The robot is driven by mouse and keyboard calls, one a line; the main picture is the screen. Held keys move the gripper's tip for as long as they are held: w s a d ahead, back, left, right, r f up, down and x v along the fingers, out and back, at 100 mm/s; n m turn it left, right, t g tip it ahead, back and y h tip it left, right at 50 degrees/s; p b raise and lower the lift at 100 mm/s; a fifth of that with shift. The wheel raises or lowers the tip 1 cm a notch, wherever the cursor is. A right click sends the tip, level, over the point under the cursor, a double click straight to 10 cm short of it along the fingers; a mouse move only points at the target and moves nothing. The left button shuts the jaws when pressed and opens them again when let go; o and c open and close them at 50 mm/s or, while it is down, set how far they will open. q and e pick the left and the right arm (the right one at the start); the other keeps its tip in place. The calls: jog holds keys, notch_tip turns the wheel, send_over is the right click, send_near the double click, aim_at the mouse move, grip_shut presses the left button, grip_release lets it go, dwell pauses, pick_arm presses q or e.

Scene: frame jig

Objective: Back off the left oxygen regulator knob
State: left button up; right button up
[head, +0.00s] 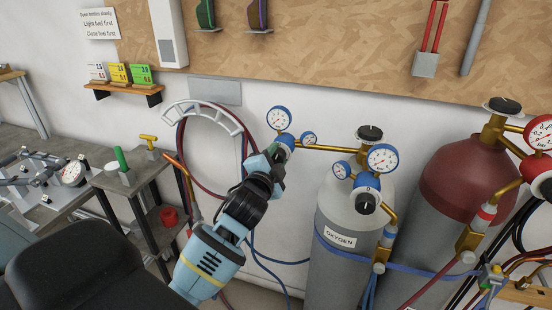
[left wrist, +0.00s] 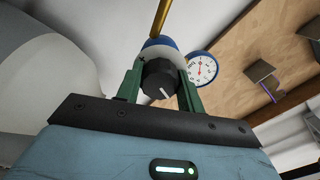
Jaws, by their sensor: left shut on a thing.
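The left oxygen regulator has a blue body (head: 287,140), a large gauge (head: 278,118) and a small gauge (head: 308,138), on a brass pipe left of the grey oxygen cylinder (head: 335,262). Its black knob (left wrist: 159,78) with a white mark shows in the left wrist view, in front of the blue body (left wrist: 158,46). My left gripper (left wrist: 160,84) has its green fingers on both sides of the knob and is shut on it. In the head view my left gripper (head: 276,158) hides the knob. My right gripper is not in view.
A second blue regulator (head: 366,184) with a black knob sits close by on the right. A dark red-topped cylinder (head: 465,185) stands farther right. A hose hanger (head: 203,112) with red hose is on the wall at left. Blue hoses hang below.

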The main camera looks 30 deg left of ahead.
pick_arm(q)
jog(key=shift+n, duration=0.8)
jog(key=o, duration=1)
jog(key=shift+s, duration=0.15)
jog(key=shift+b+v, duration=0.3)
jog(key=shift+v, duration=3.5)
